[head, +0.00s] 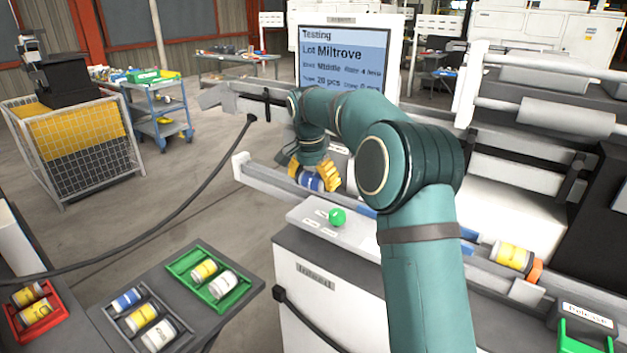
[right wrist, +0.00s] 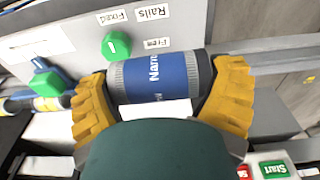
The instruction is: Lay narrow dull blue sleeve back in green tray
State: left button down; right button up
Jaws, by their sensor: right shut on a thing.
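My right gripper (head: 316,176) is shut on a blue sleeve (head: 309,182) with pale grey ends. In the right wrist view the sleeve (right wrist: 158,76) lies sideways between the yellow fingers of the right gripper (right wrist: 162,90), and its label begins with "Narr". It is at the loader's rails, beyond the panel with the green knob; whether it touches the rails I cannot tell. The green tray (head: 186,279) is on the dark table at lower left, holding a yellow-banded sleeve (head: 204,270) and a white sleeve (head: 222,285). My left gripper is out of view.
A dark tray (head: 115,333) with blue, yellow and white sleeves is beside the green tray. A red tray (head: 20,335) is at far left. The green knob (head: 337,216) stands up from the panel. A yellow sleeve (head: 511,255) lies on the rails at right. A black cable crosses at left.

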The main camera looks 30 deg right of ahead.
jog(key=s+a+f+n, duration=0.6)
jog(key=s+a+f, duration=0.2)
jog(key=a+f, duration=0.2)
jog(key=s+a+f+n+y, duration=0.1)
jog(key=s+a+f+n, duration=0.6)
jog(key=f, duration=0.8)
jog(key=s+a, duration=0.2)
jog(key=a, duration=0.1)
jog(key=shift+n+t, duration=0.3)
jog(key=shift+t, duration=0.1)
jog(key=shift+d+r, duration=0.1)
